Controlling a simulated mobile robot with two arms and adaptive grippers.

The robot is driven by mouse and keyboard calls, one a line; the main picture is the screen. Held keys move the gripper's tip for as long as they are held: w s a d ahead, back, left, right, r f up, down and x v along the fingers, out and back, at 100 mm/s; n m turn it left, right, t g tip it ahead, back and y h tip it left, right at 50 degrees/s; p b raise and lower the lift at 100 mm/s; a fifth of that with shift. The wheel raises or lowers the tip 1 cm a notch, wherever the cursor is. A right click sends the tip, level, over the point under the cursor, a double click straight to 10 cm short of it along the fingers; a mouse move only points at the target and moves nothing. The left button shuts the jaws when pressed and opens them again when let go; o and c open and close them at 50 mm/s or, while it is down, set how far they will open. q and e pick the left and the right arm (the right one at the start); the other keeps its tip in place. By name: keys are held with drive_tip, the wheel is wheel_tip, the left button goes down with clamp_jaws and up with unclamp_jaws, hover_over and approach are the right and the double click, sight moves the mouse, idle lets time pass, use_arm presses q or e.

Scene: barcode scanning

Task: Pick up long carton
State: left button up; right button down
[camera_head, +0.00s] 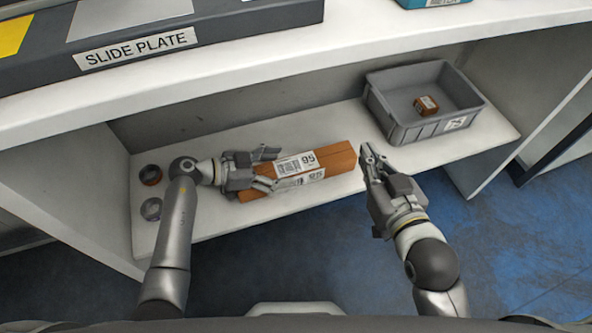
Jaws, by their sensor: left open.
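The long carton (336,158) is an orange-brown box with white labels marked 95. It lies lengthwise on the white lower shelf (230,220). My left gripper (272,168) is open at the carton's left part, with one finger near its far side and one over its near side. I cannot tell whether the fingers touch it. The gripper hides part of the carton's left end. My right gripper (370,160) is just right of the carton's right end, apart from it. Its fingers look close together, and I cannot tell whether they are shut.
A grey bin (392,128) with a small brown box (426,105) inside stands on the shelf's right. Two small round items (151,174) (151,209) sit at the shelf's left end. The upper counter (330,52), carrying the slide plate unit (200,40), overhangs the shelf.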

use_arm(q)
clamp_jaws()
drive_tip(key=shift+r, duration=0.1)
idle(0.5)
